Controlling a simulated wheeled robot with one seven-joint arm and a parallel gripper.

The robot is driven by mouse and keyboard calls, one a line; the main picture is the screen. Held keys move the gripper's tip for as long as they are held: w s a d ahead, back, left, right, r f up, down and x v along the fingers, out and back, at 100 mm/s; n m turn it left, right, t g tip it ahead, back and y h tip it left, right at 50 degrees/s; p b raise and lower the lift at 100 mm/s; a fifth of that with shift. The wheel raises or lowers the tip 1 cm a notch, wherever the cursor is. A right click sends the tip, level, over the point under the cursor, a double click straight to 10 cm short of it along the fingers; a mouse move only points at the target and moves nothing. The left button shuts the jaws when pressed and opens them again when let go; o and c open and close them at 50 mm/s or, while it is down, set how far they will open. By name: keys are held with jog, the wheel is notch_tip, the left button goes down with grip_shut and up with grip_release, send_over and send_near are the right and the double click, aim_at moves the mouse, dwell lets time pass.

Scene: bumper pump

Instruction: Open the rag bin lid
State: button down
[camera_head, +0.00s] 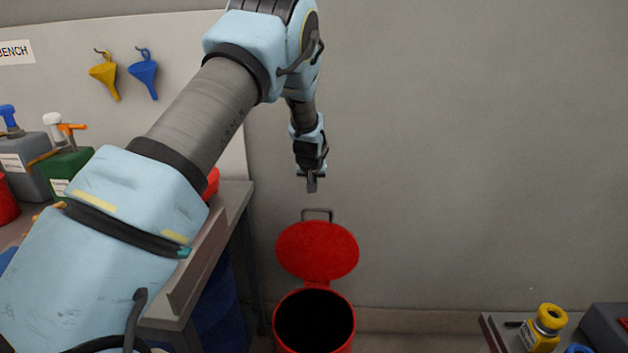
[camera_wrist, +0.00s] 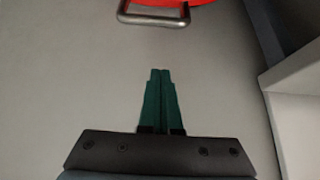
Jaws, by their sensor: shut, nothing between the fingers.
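The red rag bin (camera_head: 315,341) stands on the floor against the wall, and its dark inside shows. Its round red lid (camera_head: 318,249) is raised and tilted back toward the wall behind the opening. A grey metal handle (camera_head: 317,212) is at the lid's upper edge; it also shows at the top of the wrist view (camera_wrist: 153,19), with a bit of the red lid (camera_wrist: 170,3). My gripper (camera_head: 311,187) is above the lid and handle, apart from both. Its fingers (camera_wrist: 160,78) are shut together and empty.
A workbench (camera_head: 229,209) with pump bottles stands at left, under a yellow funnel (camera_head: 104,75) and a blue funnel (camera_head: 145,72) on the wall. At lower right, a surface (camera_head: 495,335) holds a yellow bottle (camera_head: 545,329). The wall right of my gripper is bare.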

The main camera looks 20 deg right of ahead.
jog(key=f+p, duration=0.2)
jog(key=f, duration=0.1)
jog(key=f+p, duration=0.1)
jog(key=f, duration=0.1)
jog(key=shift+w+d+f+p, duration=0.15)
jog(key=shift+w+f+p, duration=0.1)
jog(key=shift+p, duration=0.05)
jog(key=shift+s+a+f, duration=0.25)
jog(key=shift+s+f, duration=0.05)
jog(key=shift+s, duration=0.15)
